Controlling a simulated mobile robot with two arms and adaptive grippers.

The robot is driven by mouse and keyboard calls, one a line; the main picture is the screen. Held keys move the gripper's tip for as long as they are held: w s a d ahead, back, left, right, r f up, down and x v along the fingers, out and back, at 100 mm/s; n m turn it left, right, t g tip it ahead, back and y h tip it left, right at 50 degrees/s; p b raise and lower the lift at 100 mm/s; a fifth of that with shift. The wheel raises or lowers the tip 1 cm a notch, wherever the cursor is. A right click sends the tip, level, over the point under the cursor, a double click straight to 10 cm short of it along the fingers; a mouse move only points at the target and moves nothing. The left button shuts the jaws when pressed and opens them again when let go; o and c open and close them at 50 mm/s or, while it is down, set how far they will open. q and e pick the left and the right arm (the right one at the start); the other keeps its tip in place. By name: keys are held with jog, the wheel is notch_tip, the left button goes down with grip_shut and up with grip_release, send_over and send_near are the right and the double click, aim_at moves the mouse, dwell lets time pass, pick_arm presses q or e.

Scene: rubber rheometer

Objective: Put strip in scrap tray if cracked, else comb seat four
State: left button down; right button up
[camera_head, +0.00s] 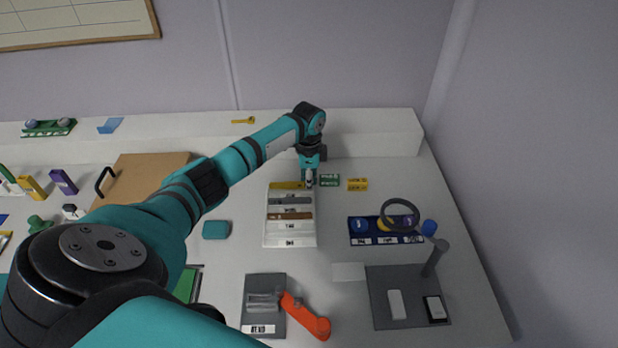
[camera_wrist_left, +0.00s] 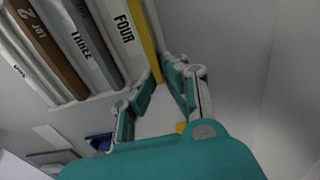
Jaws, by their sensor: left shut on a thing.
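The pale comb (camera_head: 290,240) lies on the bench. Rows of yellow, grey and brown strips show on it, with labels between them. My left gripper (camera_head: 309,183) is at its far right corner, by the end of the yellow strip (camera_head: 287,185). In the left wrist view the yellow strip (camera_wrist_left: 149,55) runs beside the label FOUR, and my left gripper (camera_wrist_left: 158,103) is shut on its end. The grey strip (camera_wrist_left: 90,42) is by THREE; the brown strip (camera_wrist_left: 45,55) is beyond it. I see no clear crack, but much of the yellow strip is hidden. I cannot tell which thing is the scrap tray.
Small green (camera_head: 329,180) and yellow (camera_head: 357,184) blocks sit right of the comb. A blue rack (camera_head: 360,240) with round items and a dark ring stands right. In front are a grey plate with a red handle (camera_head: 308,318) and a grey stand base (camera_head: 380,290). A teal block (camera_head: 216,230) lies left.

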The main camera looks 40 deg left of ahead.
pick_arm(q)
jog(key=shift+f, duration=0.2)
jog(key=c, duration=1.4)
grip_release()
jog(key=shift+o, duration=0.2)
